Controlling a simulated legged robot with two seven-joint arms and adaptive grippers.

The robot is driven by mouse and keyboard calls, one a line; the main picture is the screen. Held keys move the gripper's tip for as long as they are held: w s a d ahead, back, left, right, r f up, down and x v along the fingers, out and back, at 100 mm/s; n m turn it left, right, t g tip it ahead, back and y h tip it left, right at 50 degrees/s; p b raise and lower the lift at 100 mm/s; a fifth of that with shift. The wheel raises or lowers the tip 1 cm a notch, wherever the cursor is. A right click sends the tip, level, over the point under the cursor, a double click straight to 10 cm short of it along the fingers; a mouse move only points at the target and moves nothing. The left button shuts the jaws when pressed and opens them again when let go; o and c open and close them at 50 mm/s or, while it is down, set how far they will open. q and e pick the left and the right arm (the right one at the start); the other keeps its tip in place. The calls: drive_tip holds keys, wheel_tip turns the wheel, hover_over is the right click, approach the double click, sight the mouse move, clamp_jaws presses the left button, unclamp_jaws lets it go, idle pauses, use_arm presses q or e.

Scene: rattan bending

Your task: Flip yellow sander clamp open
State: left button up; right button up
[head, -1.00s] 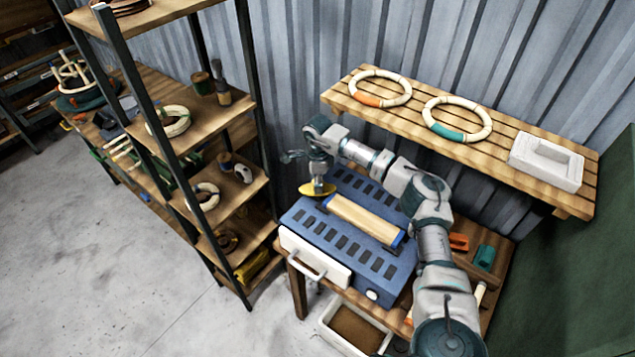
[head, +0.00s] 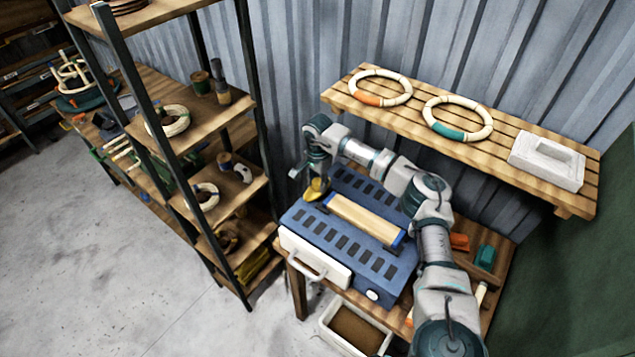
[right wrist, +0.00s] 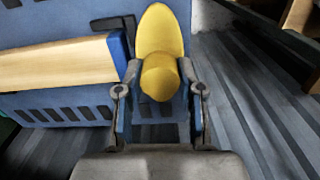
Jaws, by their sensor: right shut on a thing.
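The yellow clamp (head: 316,188) stands tilted up at the left end of the blue sander (head: 318,229). In the right wrist view the yellow clamp (right wrist: 160,55) rises between the fingers, with its rounded knob toward me. My right gripper (head: 315,181) is over that end of the sander, and its fingers also show in the right wrist view (right wrist: 160,95), one on each side of the clamp. It is shut on the clamp. A pale wooden roller (head: 362,219) lies along the top of the sander, apart from the gripper. My left gripper is not in view.
A wooden slatted wall shelf (head: 497,128) with two rings and a white tray hangs behind the right arm. A tall metal-framed rack (head: 190,130) stands at left. A white bin (head: 352,330) sits below the sander. The floor at left is clear.

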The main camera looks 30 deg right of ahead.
sight(318, 180)
drive_tip(key=shift+w+r+n, duration=0.1)
drive_tip(key=shift+r+n, duration=0.1)
drive_tip(key=shift+n, duration=0.2)
drive_tip(key=o, duration=1.1)
drive_tip(key=shift+d, duration=0.1)
drive_tip(key=shift+o, duration=0.2)
drive_tip(key=shift+f, duration=0.1)
wheel_tip(318, 180, up, 12)
drive_tip(key=shift+d+f, duration=0.1)
drive_tip(key=shift+f, duration=0.1)
